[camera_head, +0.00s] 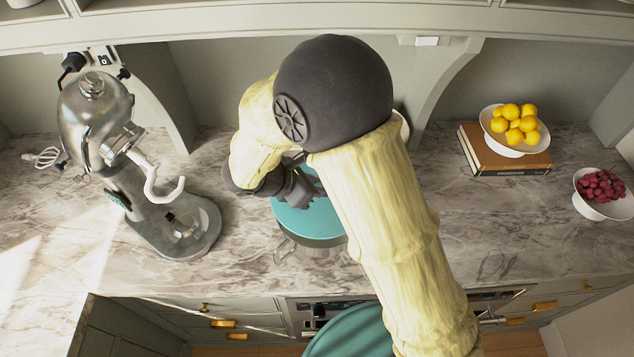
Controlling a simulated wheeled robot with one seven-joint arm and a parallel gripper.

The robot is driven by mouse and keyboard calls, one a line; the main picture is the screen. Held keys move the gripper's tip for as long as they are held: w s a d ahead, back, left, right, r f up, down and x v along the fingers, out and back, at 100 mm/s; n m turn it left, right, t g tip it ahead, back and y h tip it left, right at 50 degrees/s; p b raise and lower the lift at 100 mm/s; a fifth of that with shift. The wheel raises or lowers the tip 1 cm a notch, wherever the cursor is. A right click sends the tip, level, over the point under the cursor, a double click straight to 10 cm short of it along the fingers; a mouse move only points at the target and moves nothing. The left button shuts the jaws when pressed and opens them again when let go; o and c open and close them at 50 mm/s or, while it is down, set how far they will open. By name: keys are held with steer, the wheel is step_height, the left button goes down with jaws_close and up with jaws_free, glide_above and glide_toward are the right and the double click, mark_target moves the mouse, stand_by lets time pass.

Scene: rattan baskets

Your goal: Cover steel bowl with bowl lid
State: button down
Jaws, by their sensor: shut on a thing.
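The bowl lid (307,221) is a round teal disc near the front middle of the marble counter. My gripper (310,192) is over its back part and shut on it; the fingertips are partly hidden by my arm. The steel bowl (286,248) shows only as a thin shiny curved edge below and left of the lid. The lid is above the bowl and hides most of it. I cannot tell whether the lid touches the rim. My arm covers the lid's right side.
A steel stand mixer (165,210) stands left of the lid. At the right, a white bowl of lemons (510,145) sits on brown books (480,163), and a white bowl of red berries (588,209) stands at the edge. The counter (480,240) between is clear.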

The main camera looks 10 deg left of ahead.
steer(key=shift+f+b, duration=1.1)
steer(key=shift+f, duration=0.65)
steer(key=shift+w, duration=0.1)
steer(key=shift+s, duration=0.25)
steer(key=shift+w+d, duration=0.15)
steer(key=shift+f+b, duration=0.7)
steer(key=shift+f, duration=0.3)
steer(key=c, duration=1.1)
jaws_free()
